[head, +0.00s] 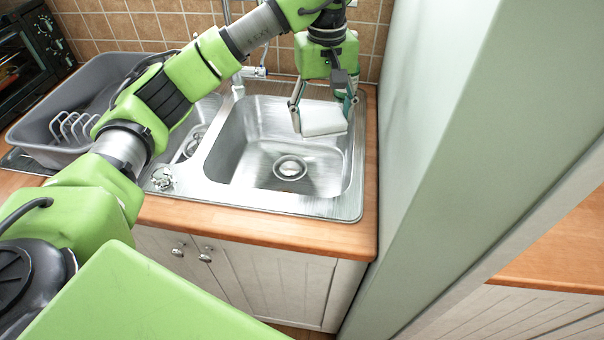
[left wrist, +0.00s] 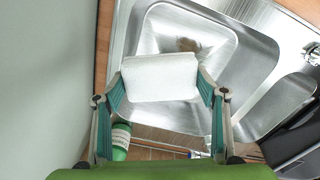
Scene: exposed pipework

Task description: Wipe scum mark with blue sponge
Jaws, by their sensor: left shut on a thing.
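My left gripper (head: 324,103) is over the back right of the sink's large basin (head: 240,150). It is shut on a pale, nearly white block, the sponge (head: 322,119), which does not look blue here. In the left wrist view the sponge (left wrist: 160,78) sits between the fingertips of the gripper (left wrist: 162,86). A small brown patch (left wrist: 187,45) shows beyond it in the basin; I cannot tell if it is the scum mark or the drain. In the head view the round drain (head: 290,168) lies in the basin floor. My right gripper is not in view.
A grey dish rack (head: 45,125) and a black oven (head: 30,50) stand at the left. The faucet (head: 238,85) rises behind the sink. A tall pale panel (head: 440,130) closes off the right. A green bottle (left wrist: 121,140) shows behind the sink in the left wrist view.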

